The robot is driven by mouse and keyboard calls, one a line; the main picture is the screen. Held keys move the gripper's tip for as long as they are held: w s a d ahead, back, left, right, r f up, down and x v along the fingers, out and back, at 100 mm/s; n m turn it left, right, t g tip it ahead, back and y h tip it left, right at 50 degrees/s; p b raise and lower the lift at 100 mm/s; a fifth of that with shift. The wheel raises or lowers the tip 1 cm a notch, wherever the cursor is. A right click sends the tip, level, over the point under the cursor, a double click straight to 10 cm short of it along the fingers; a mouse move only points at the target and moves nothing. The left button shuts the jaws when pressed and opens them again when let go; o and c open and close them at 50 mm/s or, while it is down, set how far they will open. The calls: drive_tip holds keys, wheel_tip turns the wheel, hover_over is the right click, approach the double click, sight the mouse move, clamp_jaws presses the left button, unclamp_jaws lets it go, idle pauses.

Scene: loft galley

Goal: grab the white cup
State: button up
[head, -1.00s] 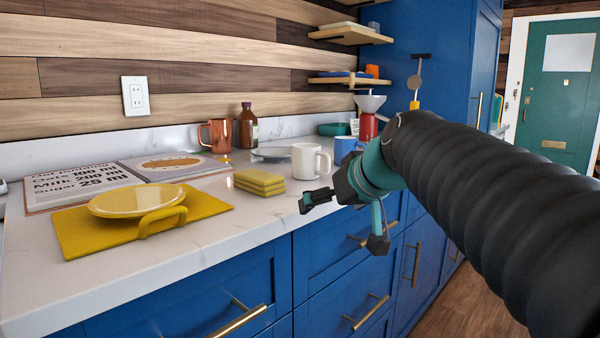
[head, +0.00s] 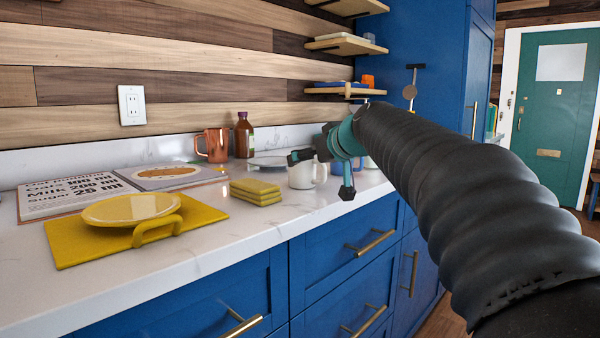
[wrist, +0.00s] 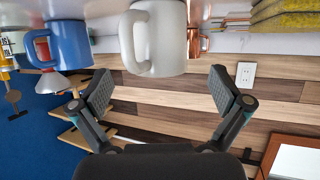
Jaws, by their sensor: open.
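The white cup (head: 301,175) stands upright on the marble counter, partly hidden behind my gripper (head: 321,174) in the head view. In the upside-down wrist view, the white cup (wrist: 165,38) is at the top centre with its handle toward the left. My gripper (wrist: 161,90) is open and empty, its two fingers apart. The cup appears between and beyond the fingertips, not clasped by them.
A blue mug (wrist: 70,42) stands beside the cup. Stacked yellow sponges (head: 255,192), a copper mug (head: 212,145) and a brown bottle (head: 244,135) are nearby. A yellow plate (head: 130,208) rests on a yellow board, with an open book (head: 75,196) behind.

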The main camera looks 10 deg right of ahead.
sight(303, 163)
drive_tip(key=shift+p+x, duration=0.55)
drive_tip(key=shift+x, duration=2.25)
drive_tip(key=shift+r, duration=0.1)
drive_tip(key=c, duration=1.4)
